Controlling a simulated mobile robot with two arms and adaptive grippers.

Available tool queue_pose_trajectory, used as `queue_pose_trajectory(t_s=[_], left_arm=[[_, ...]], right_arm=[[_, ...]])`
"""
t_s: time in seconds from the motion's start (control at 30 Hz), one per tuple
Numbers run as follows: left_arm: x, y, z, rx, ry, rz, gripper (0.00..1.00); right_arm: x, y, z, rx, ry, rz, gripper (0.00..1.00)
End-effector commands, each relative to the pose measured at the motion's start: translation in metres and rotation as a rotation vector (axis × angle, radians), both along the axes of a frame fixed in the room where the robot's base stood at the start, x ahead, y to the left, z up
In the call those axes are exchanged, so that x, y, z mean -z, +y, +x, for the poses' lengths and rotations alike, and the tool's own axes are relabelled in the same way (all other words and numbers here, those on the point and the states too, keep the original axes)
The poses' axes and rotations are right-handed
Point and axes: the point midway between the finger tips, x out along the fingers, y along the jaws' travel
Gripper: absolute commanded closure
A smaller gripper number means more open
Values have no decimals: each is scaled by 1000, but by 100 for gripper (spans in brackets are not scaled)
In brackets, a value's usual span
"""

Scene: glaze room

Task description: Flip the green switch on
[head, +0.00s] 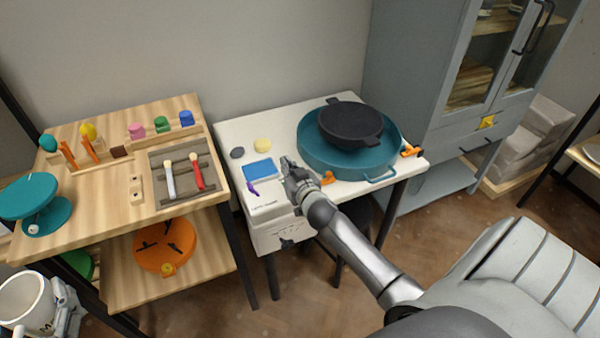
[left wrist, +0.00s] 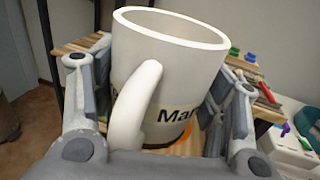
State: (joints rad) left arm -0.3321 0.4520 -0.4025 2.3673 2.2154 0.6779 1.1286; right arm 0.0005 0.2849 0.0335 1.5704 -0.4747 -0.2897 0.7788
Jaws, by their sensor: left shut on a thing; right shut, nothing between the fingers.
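No green switch is clear in the head view. In the left wrist view a small green patch (left wrist: 286,130) shows on the white box beside a purple piece; I cannot tell if it is the switch. In the head view the purple piece (head: 252,188) sits on the white box (head: 268,206) at the table's front left. My right gripper (head: 288,164) is shut and empty, just above or at the box, right of the purple piece; it hides part of the box. My left gripper (left wrist: 160,110) is shut on a white mug (left wrist: 170,45), also at the head view's lower left (head: 25,300).
On the white table (head: 232,132), a teal pan (head: 320,160) holds a black pan (head: 350,123), right of my right gripper. A blue pad (head: 258,169) lies near the box. The wooden bench (head: 110,205) at left carries pink, green (head: 161,124) and blue knob-like pieces.

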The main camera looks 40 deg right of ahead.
Motion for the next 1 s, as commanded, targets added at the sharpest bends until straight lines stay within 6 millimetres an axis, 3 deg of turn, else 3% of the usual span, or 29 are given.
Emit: queue_pose_trajectory(t_s=[0.53, 0.7, 1.0], left_arm=[[-3, 0, 0, 0, -2, 0, 65], [-2, 0, 0, 0, -2, 0, 65], [-2, 0, 0, 0, -2, 0, 65]], right_arm=[[-33, 18, -75, 0, 1, 1, 100], [-39, 20, -86, 0, -1, 0, 100], [-41, 21, -89, 0, -1, 0, 100]])
